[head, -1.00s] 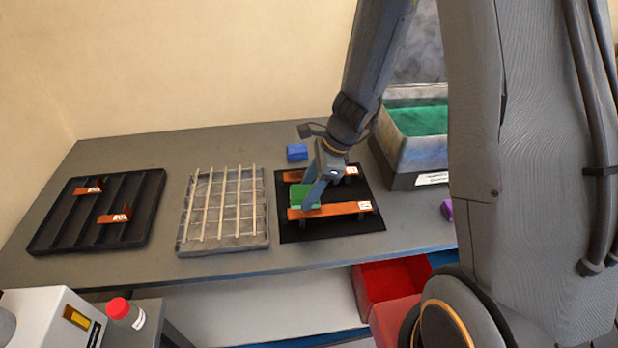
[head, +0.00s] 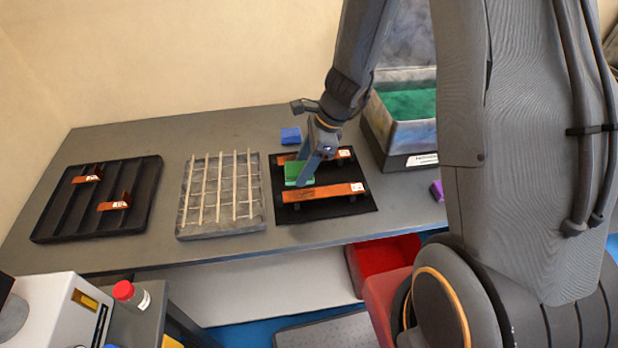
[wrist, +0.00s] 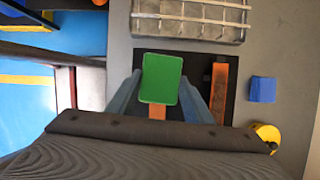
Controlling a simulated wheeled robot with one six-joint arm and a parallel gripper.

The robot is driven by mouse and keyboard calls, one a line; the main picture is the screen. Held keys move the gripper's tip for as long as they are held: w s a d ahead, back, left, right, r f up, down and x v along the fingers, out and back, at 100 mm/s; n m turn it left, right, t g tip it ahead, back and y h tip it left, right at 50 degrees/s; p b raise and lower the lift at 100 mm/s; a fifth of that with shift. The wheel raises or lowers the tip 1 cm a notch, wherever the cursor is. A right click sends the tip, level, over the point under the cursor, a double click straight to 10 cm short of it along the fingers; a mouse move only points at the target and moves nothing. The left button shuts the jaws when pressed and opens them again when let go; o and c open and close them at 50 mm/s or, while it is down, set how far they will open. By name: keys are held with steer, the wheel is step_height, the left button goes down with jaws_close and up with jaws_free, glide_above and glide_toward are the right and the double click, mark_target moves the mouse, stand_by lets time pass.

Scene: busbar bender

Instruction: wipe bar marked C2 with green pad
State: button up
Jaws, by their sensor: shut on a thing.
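My gripper (head: 309,172) is shut on the green pad (head: 299,173). In the head view the pad is near the left end of the front copper bar (head: 322,194). In the wrist view the pad (wrist: 161,78) lies in line with that bar (wrist: 157,112) and hides part of it. I cannot tell whether pad and bar touch. The rear copper bar (head: 342,154) is partly hidden by my gripper; it also shows in the wrist view (wrist: 218,90). Both bars have white labels at their right ends, too small to read.
The bars are on a black mat (head: 330,212). A blue block (head: 291,136) lies behind it. A grey gridded tray (head: 181,225) and a black slotted tray (head: 50,225) with two copper pieces are to the left. A grey bin (head: 400,135) and a purple block (head: 437,191) are to the right.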

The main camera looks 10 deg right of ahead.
mark_target(303, 194)
steer(key=shift+w+f, duration=0.1)
steer(key=shift+w, duration=0.05)
step_height(303, 194, down, 7)
steer(key=b, duration=0.6)
steer(key=shift+d+b, duration=0.1)
steer(key=shift+b, duration=0.3)
steer(key=shift+f+b, duration=0.35)
steer(key=shift+f, duration=0.15)
steer(key=shift+d, duration=1.15)
steer(key=shift+c, duration=0.4)
steer(key=shift+d+r, duration=0.2)
steer(key=shift+d, duration=0.15)
steer(key=shift+d+f+p, duration=0.15)
steer(key=shift+d+p, duration=0.15)
steer(key=shift+d, duration=0.1)
steer(key=shift+a, duration=0.9)
steer(key=shift+a+f, duration=0.1)
steer(key=shift+a, duration=0.6)
steer(key=r, duration=0.1)
steer(key=r+p, duration=0.1)
steer(key=shift+a+r+p, duration=0.3)
steer(key=shift+a+r, duration=0.05)
steer(key=shift+r, duration=0.05)
step_height(303, 194, up, 6)
steer(key=p, duration=0.5)
steer(key=shift+f, duration=0.2)
